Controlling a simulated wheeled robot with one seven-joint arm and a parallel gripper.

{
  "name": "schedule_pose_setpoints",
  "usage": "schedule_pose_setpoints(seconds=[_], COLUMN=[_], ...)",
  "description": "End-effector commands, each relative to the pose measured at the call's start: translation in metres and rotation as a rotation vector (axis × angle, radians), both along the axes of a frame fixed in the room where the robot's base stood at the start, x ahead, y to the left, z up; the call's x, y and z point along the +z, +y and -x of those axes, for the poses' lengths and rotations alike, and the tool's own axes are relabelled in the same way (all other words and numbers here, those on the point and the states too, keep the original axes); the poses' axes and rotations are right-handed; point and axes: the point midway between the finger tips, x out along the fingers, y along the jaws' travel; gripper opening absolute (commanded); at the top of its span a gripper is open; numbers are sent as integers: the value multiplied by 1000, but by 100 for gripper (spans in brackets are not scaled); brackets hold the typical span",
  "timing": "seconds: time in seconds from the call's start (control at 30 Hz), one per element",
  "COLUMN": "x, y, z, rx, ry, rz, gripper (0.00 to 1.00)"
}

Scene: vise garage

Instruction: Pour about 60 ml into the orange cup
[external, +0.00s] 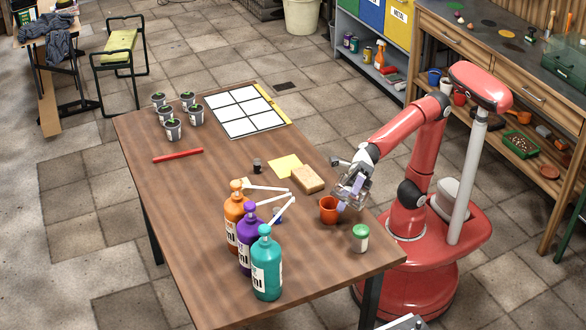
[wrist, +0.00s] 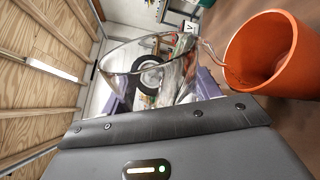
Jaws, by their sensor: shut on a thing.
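The orange cup (external: 327,212) stands upright near the table's right edge in the external view. It fills the upper right of the wrist view, where its open mouth (wrist: 262,55) shows. My gripper (external: 353,190) is just above and to the right of the cup. It is shut on a clear glass vessel (wrist: 150,62), which is tilted with its lip toward the cup. A thin clear stream (wrist: 212,52) runs from the lip to the cup's rim area. The liquid level inside the cup cannot be made out. The vessel is hard to see in the external view.
A green-lidded jar (external: 360,239) stands close to the cup. A tan block (external: 307,179) and a yellow sheet (external: 285,166) lie behind it. Orange (external: 235,222), purple (external: 249,246) and teal (external: 266,268) pump bottles stand to the left.

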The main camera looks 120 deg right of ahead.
Motion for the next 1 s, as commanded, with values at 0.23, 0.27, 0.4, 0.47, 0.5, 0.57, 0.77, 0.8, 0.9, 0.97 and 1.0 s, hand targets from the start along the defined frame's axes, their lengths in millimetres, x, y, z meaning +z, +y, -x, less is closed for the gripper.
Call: schedule_pose_setpoints(seconds=[0.23,0.27,0.4,0.47,0.5,0.57,0.77,0.8,0.9,0.97,1.0], x=[1,1,0,0,0,0,-1,-1,-1,-1,-2], y=[-2,-2,-2,-1,-1,-1,2,3,5,6,7], z=[-1,-1,-1,-1,0,0,3,4,6,6,7], rx=[0,0,0,0,0,0,0,0,0,0,0], ry=[9,10,16,20,22,25,37,39,44,49,52], rz=[-11,-13,-18,-23,-25,-28,-41,-43,-49,-53,-57], gripper=[27,27,27,27,27,27,27,27,27,27,27])
